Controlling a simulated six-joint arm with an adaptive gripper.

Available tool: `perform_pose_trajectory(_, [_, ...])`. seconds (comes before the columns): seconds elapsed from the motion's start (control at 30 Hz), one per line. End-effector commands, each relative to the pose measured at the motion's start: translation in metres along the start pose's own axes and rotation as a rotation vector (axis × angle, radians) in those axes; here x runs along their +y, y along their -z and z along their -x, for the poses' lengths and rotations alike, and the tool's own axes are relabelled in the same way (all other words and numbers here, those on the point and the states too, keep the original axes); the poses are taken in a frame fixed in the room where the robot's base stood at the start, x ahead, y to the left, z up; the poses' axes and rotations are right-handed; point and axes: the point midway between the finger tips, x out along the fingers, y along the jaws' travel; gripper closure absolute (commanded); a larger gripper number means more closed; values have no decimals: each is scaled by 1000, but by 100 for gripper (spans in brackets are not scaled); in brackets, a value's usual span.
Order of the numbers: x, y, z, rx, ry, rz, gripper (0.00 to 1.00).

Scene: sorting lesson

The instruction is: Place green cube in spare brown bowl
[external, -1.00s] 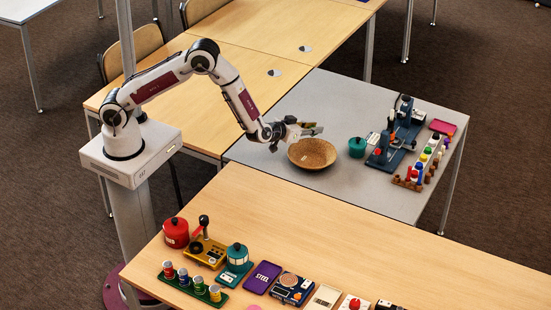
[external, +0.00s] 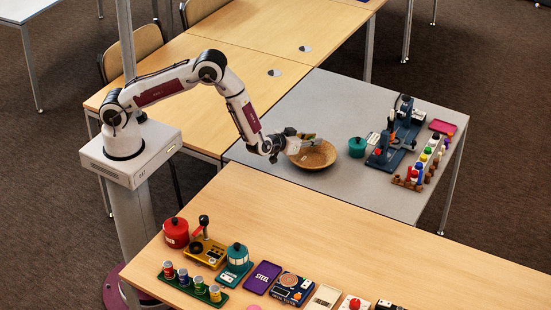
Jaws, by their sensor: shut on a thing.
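The brown bowl (external: 322,161) stands on the grey table, upright, with a small pale mark inside on its left. My gripper (external: 312,142) is at the bowl's far left side, low over its rim and partly in front of it. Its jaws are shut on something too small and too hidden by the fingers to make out. I cannot see a green cube clearly anywhere. Whether the gripper touches the bowl I cannot tell.
A teal pot (external: 357,147) stands just right of the bowl. Beyond it are a dark blue device (external: 386,155), a rack with coloured pegs (external: 420,170) and a magenta tray (external: 443,127). The grey table (external: 380,199) is clear in front. Several objects line the wooden table's near edge.

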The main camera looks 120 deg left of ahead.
Motion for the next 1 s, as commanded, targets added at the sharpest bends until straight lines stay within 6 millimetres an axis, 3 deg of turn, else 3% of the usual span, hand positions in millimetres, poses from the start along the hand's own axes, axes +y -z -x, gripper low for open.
perform_pose_trajectory(0.6, [1, -43, -16, 0, 0, -1, 100])
perform_pose_trajectory(1.0, [1, -54, -20, 1, -1, 1, 100])
